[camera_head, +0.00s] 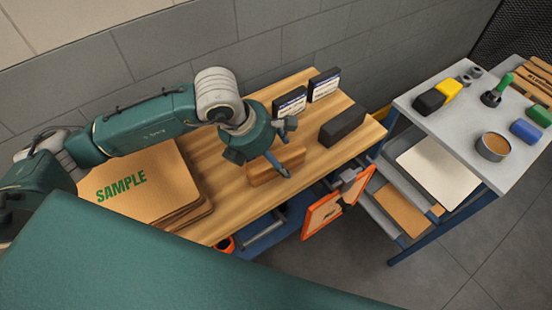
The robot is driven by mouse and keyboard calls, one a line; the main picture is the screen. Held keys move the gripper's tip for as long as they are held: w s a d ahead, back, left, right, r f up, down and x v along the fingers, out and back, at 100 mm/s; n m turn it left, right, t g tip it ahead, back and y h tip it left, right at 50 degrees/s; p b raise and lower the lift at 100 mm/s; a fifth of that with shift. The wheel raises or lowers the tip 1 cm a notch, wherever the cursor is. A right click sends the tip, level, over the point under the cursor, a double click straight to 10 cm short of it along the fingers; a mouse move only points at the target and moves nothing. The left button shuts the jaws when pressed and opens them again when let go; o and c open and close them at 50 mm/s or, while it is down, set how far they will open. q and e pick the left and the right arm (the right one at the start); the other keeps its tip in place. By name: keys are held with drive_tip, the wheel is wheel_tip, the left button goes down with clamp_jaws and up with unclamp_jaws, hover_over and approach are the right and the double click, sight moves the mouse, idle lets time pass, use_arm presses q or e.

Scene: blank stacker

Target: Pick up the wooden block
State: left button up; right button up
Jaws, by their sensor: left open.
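The wooden block (262,174) is a small brown bar lying on the wooden workbench (225,190), near the bench's front edge. My left gripper (274,148) is open and reaches down from the left, right over the block. One finger passes in front of the block and hides part of its middle. I cannot tell whether the finger touches the block. My right gripper is not in view.
A dark block (343,125) lies right of the wooden block. Two small labelled boxes (290,102) (324,84) stand behind. Stacked "SAMPLE" boards (140,185) lie at the left. A grey cart (480,115) with several items stands right.

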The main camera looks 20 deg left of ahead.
use_arm(q)
drive_tip(key=c, duration=1.5)
drive_tip(key=shift+r, duration=0.1)
